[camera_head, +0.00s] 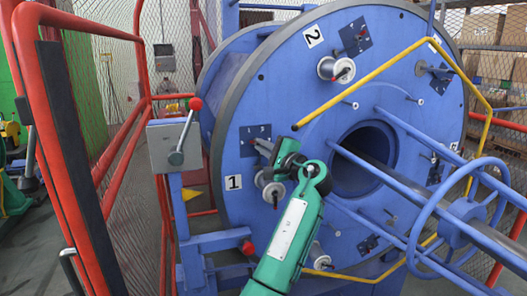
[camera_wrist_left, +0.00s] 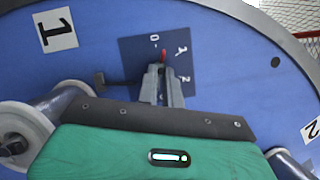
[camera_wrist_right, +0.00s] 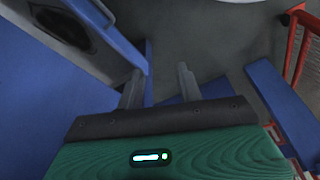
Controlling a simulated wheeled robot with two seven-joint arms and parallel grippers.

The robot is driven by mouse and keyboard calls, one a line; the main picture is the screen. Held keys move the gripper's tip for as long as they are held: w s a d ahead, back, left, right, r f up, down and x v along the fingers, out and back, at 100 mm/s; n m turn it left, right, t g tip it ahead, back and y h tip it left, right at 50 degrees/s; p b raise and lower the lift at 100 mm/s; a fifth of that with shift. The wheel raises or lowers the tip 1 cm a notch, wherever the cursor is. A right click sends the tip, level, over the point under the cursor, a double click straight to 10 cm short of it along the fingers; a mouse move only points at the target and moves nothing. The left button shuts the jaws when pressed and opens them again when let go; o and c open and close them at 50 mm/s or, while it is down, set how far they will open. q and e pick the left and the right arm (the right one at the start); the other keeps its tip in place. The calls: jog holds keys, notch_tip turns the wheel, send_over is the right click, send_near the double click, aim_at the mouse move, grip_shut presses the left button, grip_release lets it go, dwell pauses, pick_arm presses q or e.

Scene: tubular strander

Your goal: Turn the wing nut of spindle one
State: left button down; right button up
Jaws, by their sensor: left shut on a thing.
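The dark blue dial plate of spindle one (camera_head: 248,133) sits on the blue disc beside the label 1 (camera_head: 233,182). In the left wrist view the plate (camera_wrist_left: 183,50) carries small white numerals. A small red tip (camera_wrist_left: 164,56) shows just beyond my left fingertips, at the plate's middle. My left gripper (camera_wrist_left: 163,73) is shut at the plate, its fingers close together on the wing nut, mostly hidden between them. In the head view my left gripper (camera_head: 262,146) reaches the plate from the lower right. My right gripper (camera_wrist_right: 160,82) is open and empty, seen only in its wrist view.
A spool (camera_head: 272,190) sits just below my left gripper. A yellow bent rail (camera_head: 365,88) and a blue handwheel (camera_head: 415,225) stand in front of the disc. A grey lever box (camera_head: 174,146) and a red mesh gate (camera_head: 95,150) stand left. Blue frame parts (camera_wrist_right: 280,100) surround my right gripper.

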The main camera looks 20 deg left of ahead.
pick_arm(q)
jog(key=shift+n, duration=0.7)
jog(key=shift+r+n+g+h, duration=0.1)
jog(key=shift+n+g+h, duration=0.4)
jog(key=shift+n, duration=0.4)
pick_arm(e)
jog(key=shift+f, duration=0.3)
pick_arm(q)
jog(key=c, duration=1.6)
grip_release()
jog(key=shift+o, duration=0.2)
pick_arm(e)
jog(key=shift+s+a, duration=0.1)
